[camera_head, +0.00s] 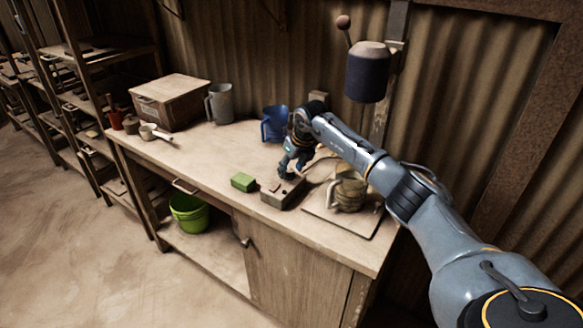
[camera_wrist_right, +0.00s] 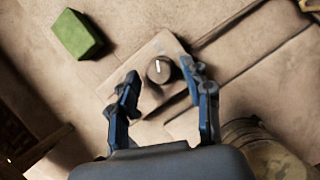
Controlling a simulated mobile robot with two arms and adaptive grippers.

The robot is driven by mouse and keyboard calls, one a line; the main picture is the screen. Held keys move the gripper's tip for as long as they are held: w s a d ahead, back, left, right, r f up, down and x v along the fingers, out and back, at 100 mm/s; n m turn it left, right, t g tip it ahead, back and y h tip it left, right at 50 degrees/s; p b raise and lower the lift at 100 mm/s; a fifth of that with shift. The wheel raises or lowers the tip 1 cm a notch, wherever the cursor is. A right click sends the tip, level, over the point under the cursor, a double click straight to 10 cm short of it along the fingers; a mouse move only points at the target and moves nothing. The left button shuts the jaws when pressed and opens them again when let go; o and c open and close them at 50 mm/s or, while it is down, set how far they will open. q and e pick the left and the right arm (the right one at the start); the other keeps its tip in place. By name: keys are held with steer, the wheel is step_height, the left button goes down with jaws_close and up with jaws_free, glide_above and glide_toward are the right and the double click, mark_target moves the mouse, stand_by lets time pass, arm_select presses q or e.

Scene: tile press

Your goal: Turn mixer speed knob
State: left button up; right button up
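The speed knob (camera_wrist_right: 159,70) is a dark round knob with a white pointer line, on top of a small grey-brown control box (camera_wrist_right: 118,82). The control box also shows on the bench in the head view (camera_head: 283,195). My right gripper (camera_wrist_right: 160,73) is open, with one finger on each side of the knob. Gaps show between the fingers and the knob, and I cannot tell how high the fingertips are above the box. In the head view, my right gripper (camera_head: 291,168) is over the box and hides most of the knob. My left gripper is not in view.
A green block (camera_head: 243,181) lies left of the control box. A pot (camera_head: 348,190) stands on a board to the right, under the dark mixer head (camera_head: 367,75). A blue jug (camera_head: 274,124) stands behind. The front left of the bench (camera_head: 190,160) is clear.

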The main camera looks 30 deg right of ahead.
jaws_close()
steer(key=shift+m, duration=0.4)
steer(key=shift+a+m+h+p, duration=0.1)
steer(key=shift+m+h+p, duration=0.25)
steer(key=shift+m, duration=0.35)
steer(key=m+h, duration=0.1)
steer(key=m, duration=0.1)
steer(key=shift+w+a+m, duration=0.1)
steer(key=shift+m, duration=0.2)
steer(key=m+h, duration=0.1)
steer(key=m, duration=0.1)
steer(key=shift+a+m+g+b, duration=0.15)
steer(key=shift+m+g+b, duration=0.15)
steer(key=shift+g, duration=0.1)
steer(key=m+g+h+b, duration=0.1)
steer(key=m, duration=0.3)
steer(key=shift+w, duration=0.15)
steer(key=shift+m, duration=0.3)
steer(key=shift+a, duration=0.1)
